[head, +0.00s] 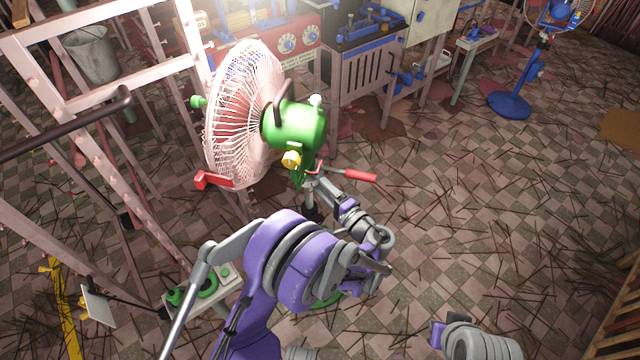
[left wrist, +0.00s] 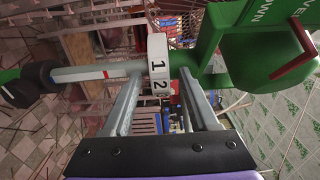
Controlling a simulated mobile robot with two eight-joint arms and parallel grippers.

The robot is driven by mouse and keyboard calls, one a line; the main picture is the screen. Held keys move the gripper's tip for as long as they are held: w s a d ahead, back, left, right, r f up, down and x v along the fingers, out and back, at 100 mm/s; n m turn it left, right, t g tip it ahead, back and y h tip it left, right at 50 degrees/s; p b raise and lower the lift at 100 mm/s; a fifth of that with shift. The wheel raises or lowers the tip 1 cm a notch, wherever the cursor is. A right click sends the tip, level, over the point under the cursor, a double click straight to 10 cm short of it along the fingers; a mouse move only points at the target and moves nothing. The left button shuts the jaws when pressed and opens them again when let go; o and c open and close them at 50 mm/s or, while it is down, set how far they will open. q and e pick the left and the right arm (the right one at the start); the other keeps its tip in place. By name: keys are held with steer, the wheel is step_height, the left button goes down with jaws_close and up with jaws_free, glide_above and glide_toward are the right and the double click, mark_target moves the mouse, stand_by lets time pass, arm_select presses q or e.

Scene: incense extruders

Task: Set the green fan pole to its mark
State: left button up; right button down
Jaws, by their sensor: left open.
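The green fan (head: 295,126) has a pale round cage (head: 240,115) and stands left of centre in the head view. A red-handled lever (head: 350,174) sticks out to the right below its head. In the left wrist view the grey pole (left wrist: 85,74) runs across the picture to a green housing (left wrist: 270,55). My left gripper (head: 325,187) is at the pole below the fan head. Its open fingers (left wrist: 160,80) point at the pole around the number plate; contact is unclear.
A pink ladder frame (head: 110,150) stands close on the left. A workbench (head: 360,80) with blue parts is behind. A blue fan stand (head: 510,105) is at far right. The tiled floor (head: 470,220) is littered with sticks. Part of my right arm shows at the bottom.

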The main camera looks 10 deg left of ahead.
arm_select(q)
jaws_close()
stand_by(0.3)
stand_by(1.1)
